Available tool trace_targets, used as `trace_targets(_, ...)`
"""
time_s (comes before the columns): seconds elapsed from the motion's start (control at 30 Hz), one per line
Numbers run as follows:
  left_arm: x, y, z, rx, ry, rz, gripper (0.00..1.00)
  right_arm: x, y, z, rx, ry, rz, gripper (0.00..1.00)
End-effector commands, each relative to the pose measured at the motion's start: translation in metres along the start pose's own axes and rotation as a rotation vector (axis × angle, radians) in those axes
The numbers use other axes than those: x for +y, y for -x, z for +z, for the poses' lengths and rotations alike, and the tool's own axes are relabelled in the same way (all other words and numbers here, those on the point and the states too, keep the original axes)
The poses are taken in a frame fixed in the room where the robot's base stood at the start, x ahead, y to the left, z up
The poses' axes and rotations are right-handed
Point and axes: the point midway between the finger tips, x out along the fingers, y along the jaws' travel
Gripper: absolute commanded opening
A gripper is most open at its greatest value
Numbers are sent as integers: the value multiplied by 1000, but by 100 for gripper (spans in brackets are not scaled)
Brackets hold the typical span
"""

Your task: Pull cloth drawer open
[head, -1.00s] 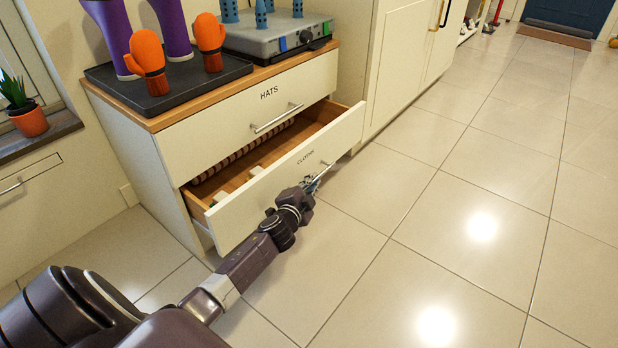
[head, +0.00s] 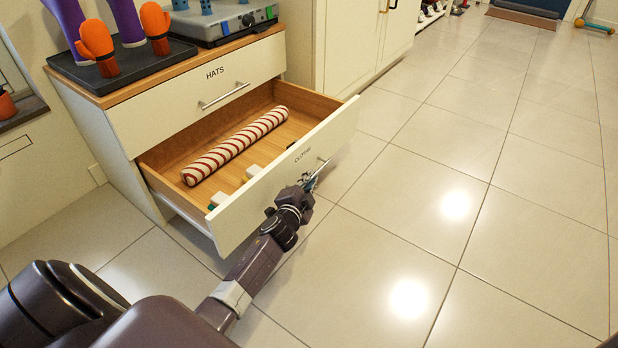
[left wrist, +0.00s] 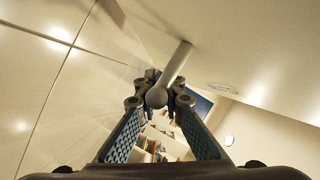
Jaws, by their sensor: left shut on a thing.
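The cloth drawer (head: 292,173) is the lower one of the cabinet and stands pulled well out, its wooden inside showing. A red-and-white striped roll (head: 236,146) and small light-coloured items (head: 250,173) lie in it. My left gripper (head: 309,183) is at the bar handle on the drawer's front. In the left wrist view, my left gripper (left wrist: 160,86) has its fingertips closed around the handle bar (left wrist: 175,69). The gripper partly hides the handle in the head view. My right gripper is not in view.
The hats drawer (head: 180,117) above is shut. A black tray (head: 118,70) with orange mittens (head: 97,48) and a grey device (head: 222,24) stand on the cabinet top. The tiled floor (head: 420,200) to the right is clear.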

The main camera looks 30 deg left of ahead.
Motion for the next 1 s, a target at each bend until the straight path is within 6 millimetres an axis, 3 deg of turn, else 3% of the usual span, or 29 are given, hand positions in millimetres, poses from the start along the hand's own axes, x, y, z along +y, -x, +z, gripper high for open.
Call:
trace_targets(0.47, 0, 0, 0, -2, 1, -1, 0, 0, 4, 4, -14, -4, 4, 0)
trace_targets(0.5, 0, 0, 0, -2, 1, -1, 13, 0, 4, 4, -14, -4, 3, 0)
trace_targets(0.63, 0, 0, 0, -2, 1, -1, 26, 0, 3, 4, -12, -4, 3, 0)
trace_targets(1.0, -7, 1, -3, 0, -2, -3, 26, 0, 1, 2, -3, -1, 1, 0)
